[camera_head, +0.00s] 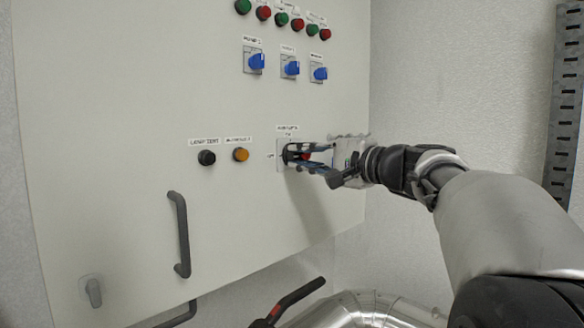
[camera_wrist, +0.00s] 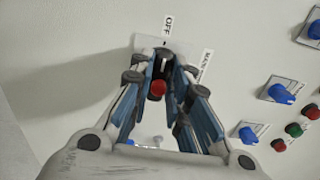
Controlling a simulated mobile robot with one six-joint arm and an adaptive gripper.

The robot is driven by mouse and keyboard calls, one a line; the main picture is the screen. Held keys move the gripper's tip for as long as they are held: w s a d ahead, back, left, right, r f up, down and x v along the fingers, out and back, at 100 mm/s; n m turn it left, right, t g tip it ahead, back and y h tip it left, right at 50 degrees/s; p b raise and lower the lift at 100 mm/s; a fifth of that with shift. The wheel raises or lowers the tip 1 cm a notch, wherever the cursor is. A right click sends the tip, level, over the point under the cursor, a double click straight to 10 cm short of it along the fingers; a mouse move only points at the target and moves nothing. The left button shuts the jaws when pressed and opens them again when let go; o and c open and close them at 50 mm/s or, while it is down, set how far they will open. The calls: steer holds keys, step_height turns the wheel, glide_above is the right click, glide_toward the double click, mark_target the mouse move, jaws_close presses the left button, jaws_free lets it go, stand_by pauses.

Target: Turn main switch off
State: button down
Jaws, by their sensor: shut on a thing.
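The main switch (camera_head: 303,156) is a red and black rotary knob on a pale plate, on the grey cabinet door. My gripper (camera_head: 298,157) reaches it from the right, its fingers on either side of the knob and shut on it. In the wrist view the switch's red part (camera_wrist: 158,89) shows between the blue-grey fingers of my gripper (camera_wrist: 162,74). An OFF label (camera_wrist: 168,24) is above the switch in that view. A label starting with MAIN is partly hidden behind a finger. The fingers cover the knob's sides, and I cannot tell its exact angle.
A black button (camera_head: 207,157) and an orange one (camera_head: 240,154) are left of the switch. Blue rotary switches (camera_head: 291,68) and green and red lamps (camera_head: 281,19) are above. A door handle (camera_head: 180,234) is lower left. Shiny pipework (camera_head: 365,309) lies below.

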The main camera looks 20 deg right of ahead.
stand_by(0.6)
steer(key=c, duration=1.5)
jaws_free()
steer(key=shift+s, duration=0.1)
steer(key=v, duration=1.1)
steer(key=shift+s+d, duration=0.15)
steer(key=shift+s, duration=0.25)
